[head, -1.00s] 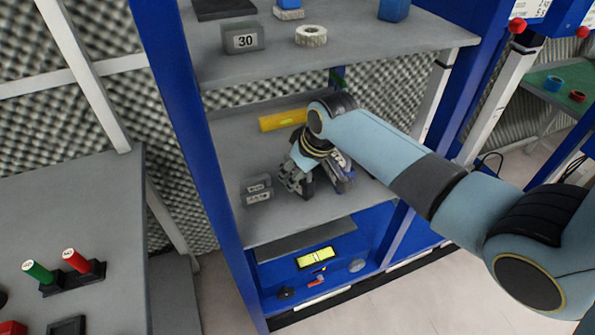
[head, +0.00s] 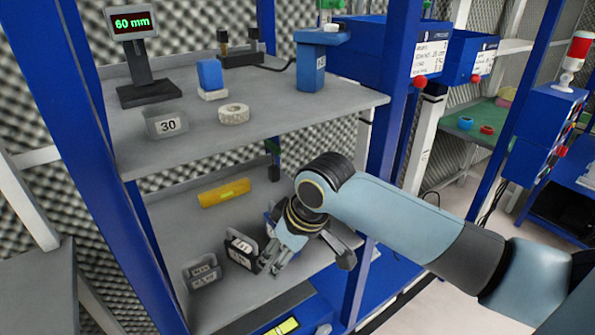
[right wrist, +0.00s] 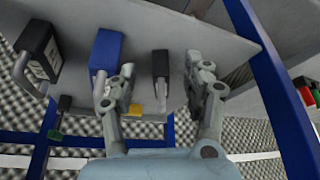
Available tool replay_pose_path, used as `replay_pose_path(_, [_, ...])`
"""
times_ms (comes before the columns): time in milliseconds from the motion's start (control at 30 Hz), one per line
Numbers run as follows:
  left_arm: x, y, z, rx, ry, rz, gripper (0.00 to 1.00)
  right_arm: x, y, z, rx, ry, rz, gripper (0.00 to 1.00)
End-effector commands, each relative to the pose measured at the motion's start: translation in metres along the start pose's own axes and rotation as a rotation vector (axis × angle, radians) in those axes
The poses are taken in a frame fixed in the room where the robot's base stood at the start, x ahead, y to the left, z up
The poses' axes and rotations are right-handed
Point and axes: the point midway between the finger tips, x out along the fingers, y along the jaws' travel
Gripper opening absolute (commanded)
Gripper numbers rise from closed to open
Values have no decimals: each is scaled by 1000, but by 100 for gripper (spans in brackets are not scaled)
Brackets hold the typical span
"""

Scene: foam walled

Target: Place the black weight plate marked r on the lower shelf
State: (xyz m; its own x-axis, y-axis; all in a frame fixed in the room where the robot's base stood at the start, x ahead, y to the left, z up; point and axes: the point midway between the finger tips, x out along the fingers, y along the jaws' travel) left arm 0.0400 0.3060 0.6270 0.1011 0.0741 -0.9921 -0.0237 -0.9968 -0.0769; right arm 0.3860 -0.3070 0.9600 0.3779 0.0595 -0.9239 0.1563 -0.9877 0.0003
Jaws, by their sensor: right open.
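A black plate-like block (head: 241,250) with white labels stands on the middle shelf (head: 255,290). I cannot read its marking, so I cannot confirm the r. My right gripper (head: 273,262) is just right of it in the head view, empty and apart from it as far as I see. In the right wrist view the open fingers (right wrist: 160,98) stand either side of a thin dark upright piece (right wrist: 160,66) with a grey handle, farther off. It looks like a plate seen edge-on. The lower shelf is mostly hidden; a yellow item (head: 283,326) shows there. My left gripper is out of view.
A blue block (right wrist: 105,52) and a black labelled block (right wrist: 38,58) stand beside the dark piece in the wrist view. The upper shelf (head: 290,118) overhangs. A blue upright (head: 383,130) rises behind my arm.

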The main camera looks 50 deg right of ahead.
Motion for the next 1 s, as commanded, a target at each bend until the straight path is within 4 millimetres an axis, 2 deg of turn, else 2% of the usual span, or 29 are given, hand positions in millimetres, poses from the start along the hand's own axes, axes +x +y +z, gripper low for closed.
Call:
replay_pose_path(33, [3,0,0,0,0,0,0,-2,1,11,-3,-2,2,50])
replay_pose_path(100, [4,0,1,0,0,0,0,-7,0,21,-2,-2,1,50])
replay_pose_path(267, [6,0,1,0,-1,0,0,-12,1,34,2,-2,2,50])
replay_pose_path(367, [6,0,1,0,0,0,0,4,6,48,25,-14,11,50])
replay_pose_path(467, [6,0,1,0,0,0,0,43,16,78,71,-43,36,50])
replay_pose_path(567, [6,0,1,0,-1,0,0,93,25,131,119,-88,74,50])
replay_pose_path(600, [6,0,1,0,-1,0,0,115,25,162,136,-111,90,50])
replay_pose_path(667, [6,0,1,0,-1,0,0,143,22,211,150,-147,111,50])
replay_pose_path(700, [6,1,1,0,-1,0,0,157,17,244,154,-170,121,50])
replay_pose_path(800, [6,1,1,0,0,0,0,179,-3,323,149,-222,131,50])
replay_pose_path(900, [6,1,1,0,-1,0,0,186,-26,384,134,-262,125,50])
replay_pose_path(1000, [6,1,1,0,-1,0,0,185,-44,424,121,-285,115,50])
